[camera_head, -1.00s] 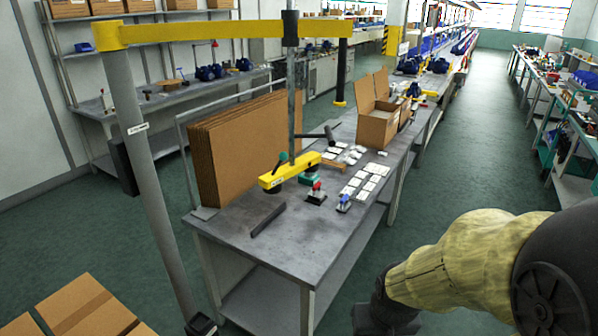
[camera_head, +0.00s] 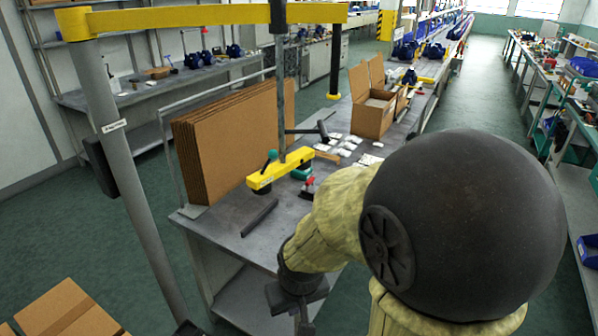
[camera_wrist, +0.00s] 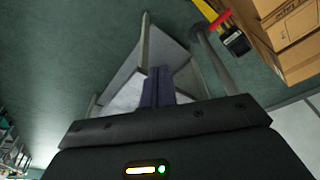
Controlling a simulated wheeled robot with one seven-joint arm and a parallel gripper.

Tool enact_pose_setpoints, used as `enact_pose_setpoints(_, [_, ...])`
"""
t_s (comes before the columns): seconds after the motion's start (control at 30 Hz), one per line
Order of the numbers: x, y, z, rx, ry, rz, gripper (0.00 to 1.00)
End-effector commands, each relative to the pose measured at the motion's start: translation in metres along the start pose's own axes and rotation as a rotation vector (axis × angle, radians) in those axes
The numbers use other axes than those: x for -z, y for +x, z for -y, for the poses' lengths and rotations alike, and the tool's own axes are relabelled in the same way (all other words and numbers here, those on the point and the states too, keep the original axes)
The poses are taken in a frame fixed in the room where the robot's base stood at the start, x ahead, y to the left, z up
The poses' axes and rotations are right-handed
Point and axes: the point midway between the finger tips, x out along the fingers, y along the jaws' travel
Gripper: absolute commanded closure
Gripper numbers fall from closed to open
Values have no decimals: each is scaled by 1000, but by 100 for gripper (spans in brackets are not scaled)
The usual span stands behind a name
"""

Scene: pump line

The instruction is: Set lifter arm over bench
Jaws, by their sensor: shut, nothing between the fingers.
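The lifter's yellow arm (camera_head: 180,20) reaches right from the top of a grey post (camera_head: 127,165). A vertical tube (camera_head: 281,105) hangs from it, with a yellow lifter head (camera_head: 280,170) at its lower end, low over the grey bench (camera_head: 222,216). I cannot tell if the head touches the top. My gripper (camera_head: 303,320) is in front of the bench's near side, apart from the lifter, pointing down. In the wrist view its dark fingers (camera_wrist: 157,84) are together and empty, with the bench behind them. My forearm hides part of the bench.
Upright cardboard sheets (camera_head: 225,140) stand along the bench's left side. An open carton (camera_head: 373,110), small white packets (camera_head: 347,146) and a dark bar (camera_head: 259,217) lie on it. Cartons (camera_head: 68,312) sit at lower left. Green floor is open left of the post.

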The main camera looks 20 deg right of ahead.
Motion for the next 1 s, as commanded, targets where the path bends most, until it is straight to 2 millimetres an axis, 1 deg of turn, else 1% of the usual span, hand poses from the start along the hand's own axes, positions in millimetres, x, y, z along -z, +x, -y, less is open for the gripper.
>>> enact_pose_setpoints(0.3, [1,0,0,-1,1,-3,100])
enact_pose_setpoints(0.37, [5,2,-3,-5,4,-16,100])
enact_pose_setpoints(0.47, [22,8,-14,-22,13,-70,100])
enact_pose_setpoints(0.57, [56,17,-35,-53,29,-179,100])
enact_pose_setpoints(0.6, [73,20,-46,-66,35,-236,100])
enact_pose_setpoints(0.67, [100,25,-66,-86,42,-331,100])
enact_pose_setpoints(0.7, [118,27,-79,-96,45,-397,100])
enact_pose_setpoints(0.77, [144,29,-98,-108,45,-497,100])
enact_pose_setpoints(0.8, [160,30,-111,-111,42,-562,100])
enact_pose_setpoints(0.9, [194,29,-141,-108,28,-720,100])
enact_pose_setpoints(1.0, [220,26,-168,-87,6,-871,100])
